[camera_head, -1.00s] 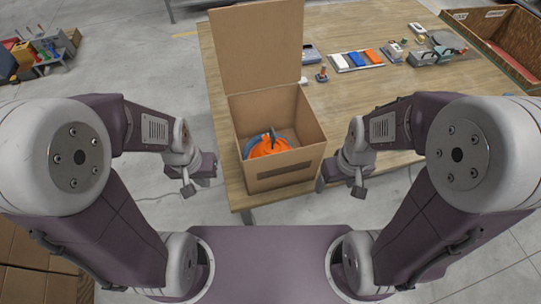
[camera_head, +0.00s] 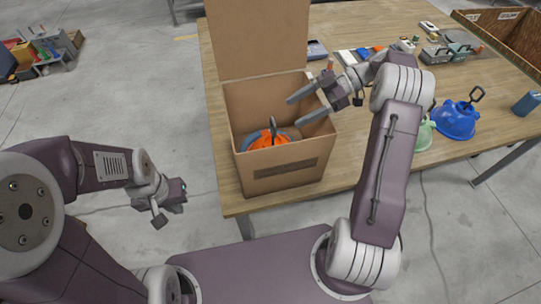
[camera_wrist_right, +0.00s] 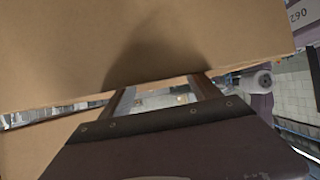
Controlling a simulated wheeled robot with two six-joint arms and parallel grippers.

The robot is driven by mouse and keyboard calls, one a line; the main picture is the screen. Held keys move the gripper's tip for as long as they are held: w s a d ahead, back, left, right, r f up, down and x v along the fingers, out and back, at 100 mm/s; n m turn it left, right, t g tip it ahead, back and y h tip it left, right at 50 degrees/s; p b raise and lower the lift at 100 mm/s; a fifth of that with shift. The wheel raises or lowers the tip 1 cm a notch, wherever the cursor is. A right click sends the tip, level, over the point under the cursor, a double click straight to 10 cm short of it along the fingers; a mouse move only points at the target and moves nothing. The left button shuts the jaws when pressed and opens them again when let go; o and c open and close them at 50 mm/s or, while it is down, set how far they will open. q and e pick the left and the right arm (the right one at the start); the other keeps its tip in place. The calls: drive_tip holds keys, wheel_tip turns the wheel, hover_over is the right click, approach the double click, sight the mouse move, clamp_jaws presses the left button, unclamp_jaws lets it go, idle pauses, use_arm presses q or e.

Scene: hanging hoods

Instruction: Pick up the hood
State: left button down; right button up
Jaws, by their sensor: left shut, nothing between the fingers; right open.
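An orange hood (camera_head: 268,140) with a dark hook on top sits inside an open cardboard box (camera_head: 285,180). Something blue lies behind it, partly hidden. A blue hood (camera_head: 456,120) with a black hook stands on the table at the right. A pale green hood (camera_head: 423,136) is beside it, partly behind my right arm. My right gripper (camera_head: 298,108) is open and empty above the box's right side, apart from the orange hood. In the right wrist view its fingers (camera_wrist_right: 163,97) point at a cardboard panel. My left gripper (camera_head: 172,212) is shut and empty, left of the box.
The box's tall flap (camera_head: 258,40) stands up at its back. The wooden table (camera_head: 350,165) holds several tools and small cases at the back right, and a blue cup (camera_head: 527,103) at the right edge. A large wooden crate (camera_head: 510,38) stands beyond.

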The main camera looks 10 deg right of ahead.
sight(273, 120)
drive_tip(key=x, duration=0.3)
drive_tip(key=p+x, duration=0.1)
drive_tip(key=x, duration=0.4)
drive_tip(key=shift+w+a, duration=0.25)
drive_tip(key=shift+a, duration=0.15)
drive_tip(key=shift+d, duration=0.1)
drive_tip(key=shift+c, duration=0.6)
clamp_jaws()
